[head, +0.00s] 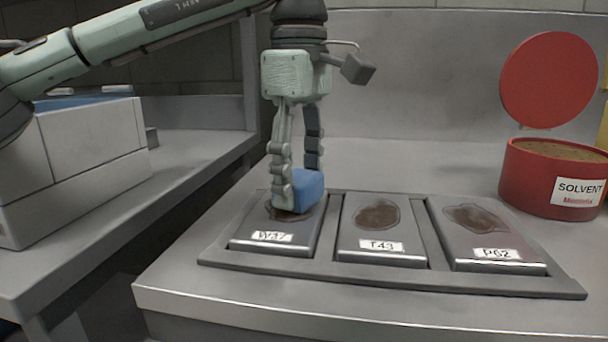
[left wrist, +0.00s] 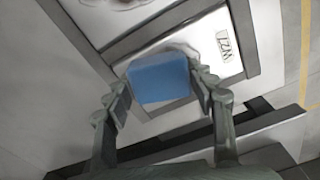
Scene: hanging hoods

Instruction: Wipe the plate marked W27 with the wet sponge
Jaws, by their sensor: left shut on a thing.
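My left gripper (head: 297,186) points down from above and is shut on the blue sponge (head: 306,190). The sponge also shows between the two fingers in the left wrist view (left wrist: 160,80). The sponge is at the far part of the left metal plate (head: 262,248), whose label reads as W27, though its digits are blurred. It seems to touch the plate. A brown stain (head: 273,211) shows on this plate beside the sponge and fingers; the rest of it is hidden. My right gripper is not in view.
Two more stained plates, T43 (head: 379,232) and P62 (head: 490,240), sit to the right in the same grey tray (head: 400,275). A red solvent tub (head: 530,185) with its round lid (head: 549,80) raised stands at the back right. A white-grey box (head: 85,160) stands on the left bench.

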